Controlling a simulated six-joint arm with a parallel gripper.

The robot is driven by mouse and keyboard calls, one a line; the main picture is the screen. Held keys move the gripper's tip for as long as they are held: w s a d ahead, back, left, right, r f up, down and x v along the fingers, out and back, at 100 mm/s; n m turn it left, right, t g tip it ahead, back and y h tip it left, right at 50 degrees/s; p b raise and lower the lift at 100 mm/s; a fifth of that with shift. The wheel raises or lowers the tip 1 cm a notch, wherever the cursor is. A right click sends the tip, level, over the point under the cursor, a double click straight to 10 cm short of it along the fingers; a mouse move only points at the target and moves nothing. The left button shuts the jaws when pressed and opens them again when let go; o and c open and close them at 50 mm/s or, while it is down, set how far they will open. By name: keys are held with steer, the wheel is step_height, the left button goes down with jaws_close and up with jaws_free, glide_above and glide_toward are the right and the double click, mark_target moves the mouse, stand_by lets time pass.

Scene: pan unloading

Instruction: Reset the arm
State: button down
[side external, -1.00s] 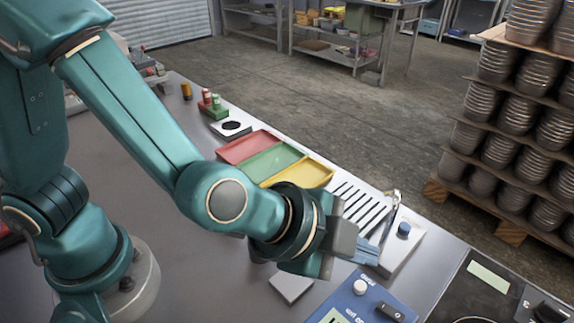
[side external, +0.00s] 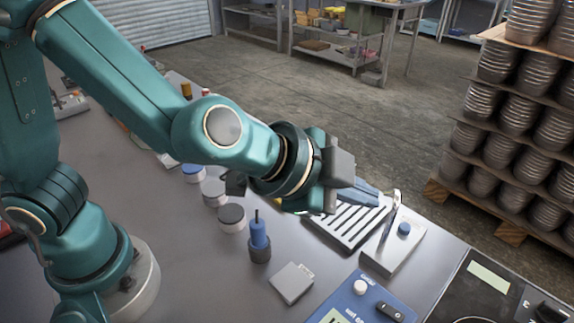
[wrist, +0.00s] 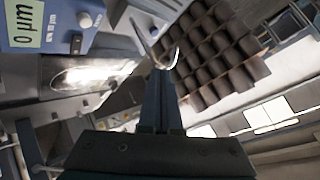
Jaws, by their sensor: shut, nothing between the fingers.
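My gripper (side external: 366,192) is shut and empty in the side external view. Its blue fingers point right, in the air above the white slotted rack (side external: 345,226). In the wrist view the fingers (wrist: 158,88) are together with nothing between them. The arm hides the coloured trays and part of the bench behind it.
A grey stand with a blue knob (side external: 404,229) and upright metal piece is just right of the fingers. A blue instrument (side external: 350,300), a small white block (side external: 292,282), a blue tool in a dark holder (side external: 259,240) and several round containers (side external: 232,217) stand on the bench. Stacked pans (side external: 500,130) are at right.

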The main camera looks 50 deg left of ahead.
steer(key=a+r+n+t, duration=0.2)
steer(key=a+r+n, duration=0.2)
steer(key=a+r, duration=0.55)
steer(key=s+a+f+n+g+y, duration=0.1)
steer(key=s+a+f+n+g, duration=0.2)
steer(key=s, duration=0.4)
steer(key=s+a+f+n+g+y, duration=0.2)
steer(key=s+a+f+n+g, duration=0.1)
steer(key=s+a+f+n, duration=0.2)
steer(key=shift+s+a, duration=0.35)
steer(key=shift+s, duration=0.65)
